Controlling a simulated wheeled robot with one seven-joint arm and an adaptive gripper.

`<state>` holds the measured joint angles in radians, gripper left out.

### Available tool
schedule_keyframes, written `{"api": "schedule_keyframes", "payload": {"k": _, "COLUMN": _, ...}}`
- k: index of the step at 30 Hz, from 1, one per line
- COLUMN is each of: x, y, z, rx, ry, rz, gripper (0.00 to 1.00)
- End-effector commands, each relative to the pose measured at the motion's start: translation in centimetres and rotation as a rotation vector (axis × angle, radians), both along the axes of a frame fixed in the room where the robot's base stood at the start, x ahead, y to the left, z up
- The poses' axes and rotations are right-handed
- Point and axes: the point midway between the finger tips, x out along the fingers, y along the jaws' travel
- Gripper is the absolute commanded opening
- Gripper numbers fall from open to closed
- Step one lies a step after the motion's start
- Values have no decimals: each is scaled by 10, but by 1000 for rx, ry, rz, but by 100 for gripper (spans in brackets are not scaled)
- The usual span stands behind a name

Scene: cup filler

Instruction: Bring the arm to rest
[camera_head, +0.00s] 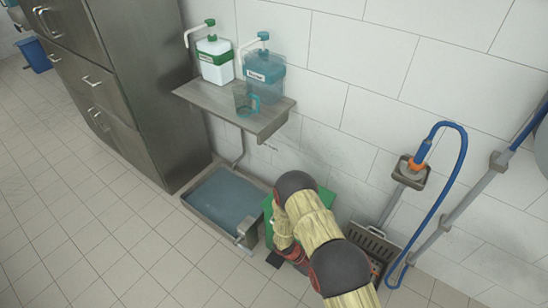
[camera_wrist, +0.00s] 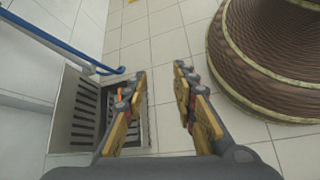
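My arm (camera_head: 313,227) reaches in from the lower right of the head view, bent over the floor by the wall. In the wrist view my gripper (camera_wrist: 160,80) is open, its two fingers well apart. Nothing is between the fingers; pale floor tiles show through the gap. The gripper's fingers cannot be made out in the head view. A clear teal cup (camera_head: 241,103) with a handle stands on the wall shelf (camera_head: 266,121), apart from the arm.
Two pump dispensers, green-topped (camera_head: 215,62) and blue (camera_head: 264,76), stand on the shelf. A basin (camera_head: 229,193) sits below. A drain grate (camera_wrist: 86,114) and blue hose (camera_head: 459,160) are by the wall. Steel cabinets (camera_head: 135,85) stand left. The left floor is clear.

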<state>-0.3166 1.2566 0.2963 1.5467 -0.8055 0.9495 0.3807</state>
Motion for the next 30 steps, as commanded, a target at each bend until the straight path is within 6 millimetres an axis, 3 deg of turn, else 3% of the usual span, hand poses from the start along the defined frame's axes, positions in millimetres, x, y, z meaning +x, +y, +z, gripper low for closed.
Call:
{"api": "schedule_keyframes", "payload": {"k": 1, "x": 7, "y": 5, "z": 27, "rx": 22, "ry": -12, "rz": -27, "gripper": 28}}
{"api": "schedule_keyframes", "payload": {"k": 3, "x": 11, "y": 12, "z": 58, "rx": 52, "ry": -20, "rz": -64, "gripper": 28}}
{"api": "schedule_keyframes", "payload": {"k": 14, "x": 18, "y": 40, "z": 213, "rx": 219, "ry": -107, "rz": -228, "gripper": 28}}
{"api": "schedule_keyframes", "payload": {"k": 21, "x": 7, "y": 52, "z": 307, "rx": 337, "ry": -200, "rz": -321, "gripper": 28}}
{"api": "schedule_keyframes", "payload": {"k": 30, "x": -19, "y": 61, "z": 412, "rx": 483, "ry": -350, "rz": -417, "gripper": 28}}
